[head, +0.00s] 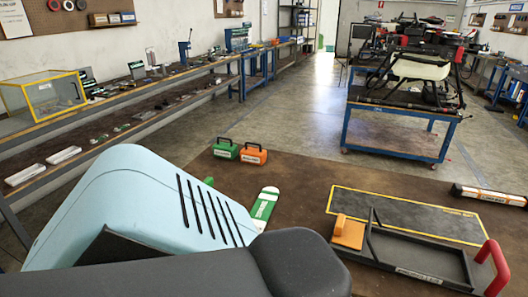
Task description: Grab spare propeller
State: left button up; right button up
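No object in the head view can be clearly told as the spare propeller. A flat green and white piece (264,204) lies on the brown work table (310,178), its near end hidden behind a large pale blue slotted body. A white and black tube with orange bands (488,195) lies at the table's right edge. A large drone (415,75) stands on a blue wheeled cart (395,138) farther back. Neither of my grippers shows in this view.
A green case (225,149) and an orange case (253,154) stand at the table's far left. A black frame (420,250) with a red handle (493,266) lies partly over a yellow-edged mat (400,207). The pale blue body and a dark link block the near left.

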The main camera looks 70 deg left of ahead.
aim_at(262, 210)
jog(key=k+j+z, duration=0.3)
jog(key=k+j, duration=0.25)
jog(key=j, duration=0.15)
jog(key=k+j+z, duration=0.1)
jog(key=k+j, duration=1.2)
